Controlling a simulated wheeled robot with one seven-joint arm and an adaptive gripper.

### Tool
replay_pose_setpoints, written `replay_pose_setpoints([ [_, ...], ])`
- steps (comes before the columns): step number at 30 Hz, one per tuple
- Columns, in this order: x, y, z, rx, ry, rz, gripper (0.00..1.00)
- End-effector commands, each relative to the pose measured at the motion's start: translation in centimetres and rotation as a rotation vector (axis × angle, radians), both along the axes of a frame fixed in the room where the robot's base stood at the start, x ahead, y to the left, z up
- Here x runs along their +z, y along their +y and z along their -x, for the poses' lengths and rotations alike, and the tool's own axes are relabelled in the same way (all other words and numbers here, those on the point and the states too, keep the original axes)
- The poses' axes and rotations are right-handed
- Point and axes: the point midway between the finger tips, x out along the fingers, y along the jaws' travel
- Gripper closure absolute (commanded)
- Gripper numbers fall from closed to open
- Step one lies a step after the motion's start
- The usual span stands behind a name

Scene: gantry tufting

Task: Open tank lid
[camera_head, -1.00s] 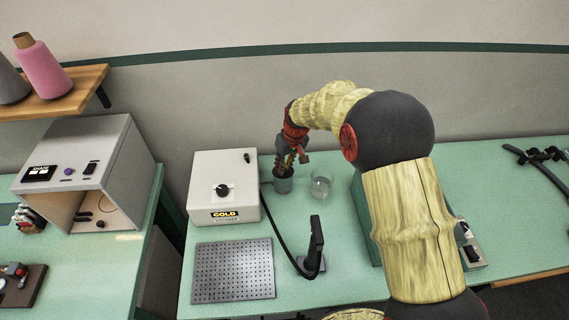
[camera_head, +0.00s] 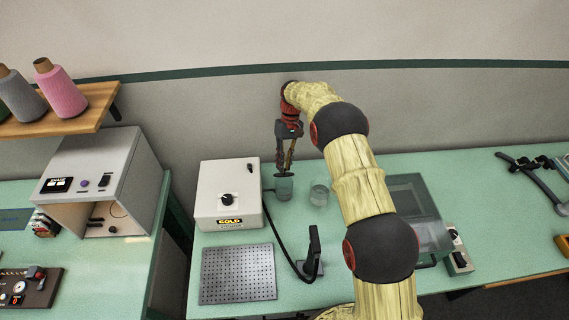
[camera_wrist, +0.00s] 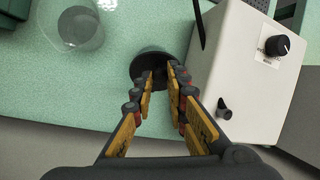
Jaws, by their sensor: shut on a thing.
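The tank (camera_head: 434,226) is a clear box with a greenish tint on the right of the bench, partly hidden behind my arm. Its see-through lid (camera_head: 405,186) lies flat on top and looks closed. My gripper (camera_head: 285,171) is well to the left of the tank, pointing down at a small dark cup (camera_head: 285,190). In the wrist view the fingertips (camera_wrist: 164,70) come close together over the rim of the dark cup (camera_wrist: 151,58). The jaws are shut on the cup, though the exact contact is hard to see.
A clear glass (camera_head: 319,195) stands just right of the cup. A white control box (camera_head: 230,190) stands close on its left. A black stand with a cable (camera_head: 313,255) and a perforated plate (camera_head: 238,273) are in front. A switch box (camera_head: 459,260) sits right of the tank.

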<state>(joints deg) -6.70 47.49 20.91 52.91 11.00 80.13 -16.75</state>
Motion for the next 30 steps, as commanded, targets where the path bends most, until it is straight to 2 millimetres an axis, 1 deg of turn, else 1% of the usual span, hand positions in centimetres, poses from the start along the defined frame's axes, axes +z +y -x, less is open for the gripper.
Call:
replay_pose_setpoints([
  [9,0.05,-0.01,-0.58,-0.001,0.063,0.001,1.0],
  [25,0.04,-0.01,-0.62,-0.001,0.075,0.0,1.0],
  [26,0.04,-0.01,-0.62,-0.001,0.075,0.001,0.84],
  [30,0.04,-0.01,-0.61,-0.001,0.075,0.001,0.76],
])
